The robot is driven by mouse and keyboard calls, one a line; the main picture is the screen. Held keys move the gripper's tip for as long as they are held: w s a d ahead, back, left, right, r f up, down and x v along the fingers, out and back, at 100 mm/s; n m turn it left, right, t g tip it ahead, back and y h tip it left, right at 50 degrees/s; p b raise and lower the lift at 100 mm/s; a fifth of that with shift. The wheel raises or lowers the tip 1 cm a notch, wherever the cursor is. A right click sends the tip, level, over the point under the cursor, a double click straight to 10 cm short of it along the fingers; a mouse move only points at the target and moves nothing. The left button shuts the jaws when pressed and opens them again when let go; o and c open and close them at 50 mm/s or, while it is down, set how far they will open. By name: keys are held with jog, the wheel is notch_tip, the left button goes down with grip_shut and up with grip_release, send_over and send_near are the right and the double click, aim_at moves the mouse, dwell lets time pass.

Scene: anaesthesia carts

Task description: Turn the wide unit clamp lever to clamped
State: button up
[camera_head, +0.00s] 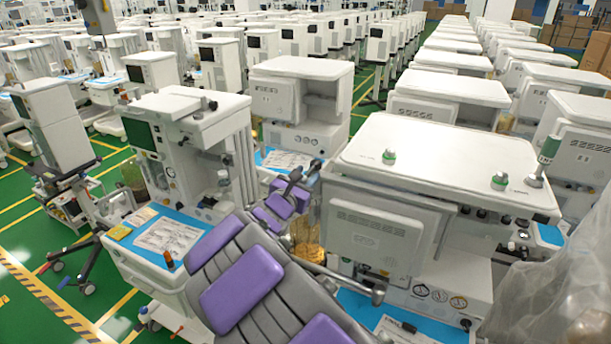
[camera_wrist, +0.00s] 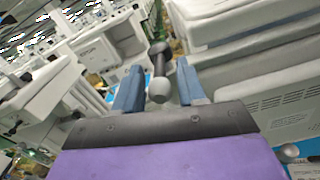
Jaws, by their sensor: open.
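In the wrist view, a dark lever (camera_wrist: 159,68) with a rounded grey knob (camera_wrist: 160,91) at its near end shows in the gap between my fingers. I cannot tell if it touches either finger. My gripper (camera_wrist: 159,74) is open, with one blue-grey finger on each side of the lever. In the head view, my gripper (camera_head: 301,176) is beside the left side of the wide white unit (camera_head: 440,160), low behind its front left corner. My arm and the unit crowd that spot, and I cannot make out the lever clearly there.
A grey rod (camera_head: 340,280) with a round end sticks out at the wide unit's front, close to my arm. A narrower white cart (camera_head: 190,140) with a blue worktop stands left. Clear plastic sheeting (camera_head: 555,290) is at the lower right.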

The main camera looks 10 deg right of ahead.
jog(key=shift+w+d, duration=0.3)
jog(key=shift+w, duration=0.1)
jog(key=shift+a, duration=0.15)
jog(key=shift+a, duration=0.1)
jog(key=shift+c, duration=0.7)
grip_shut()
